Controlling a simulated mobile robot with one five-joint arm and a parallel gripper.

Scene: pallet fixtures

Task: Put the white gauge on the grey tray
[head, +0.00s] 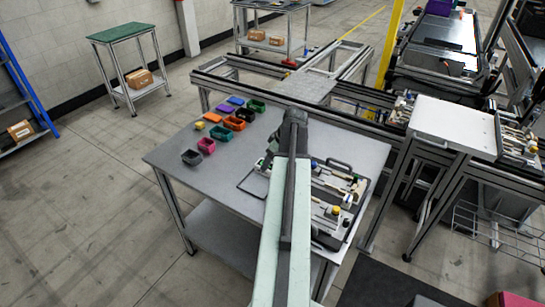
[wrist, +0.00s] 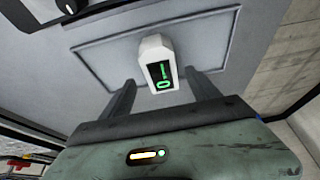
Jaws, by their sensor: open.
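The white gauge (wrist: 154,47), a small block with a green lit display, shows in the wrist view between and just beyond the fingertips of my gripper (wrist: 160,78). The two dark fingers are apart, with a gap on either side of the gauge. Behind the gauge is a flat grey panel with a dark rectangular rim, which looks like the grey tray (wrist: 104,62). I cannot tell whether the gauge rests on it or is a little apart from it. In the head view my arm hides the gripper and the gauge.
A grey table (head: 172,155) holds several coloured bins (head: 222,133) at its far left side. A black-framed rack of parts (head: 329,213) lies on its right side. A white-topped stand (head: 450,123) is to the right.

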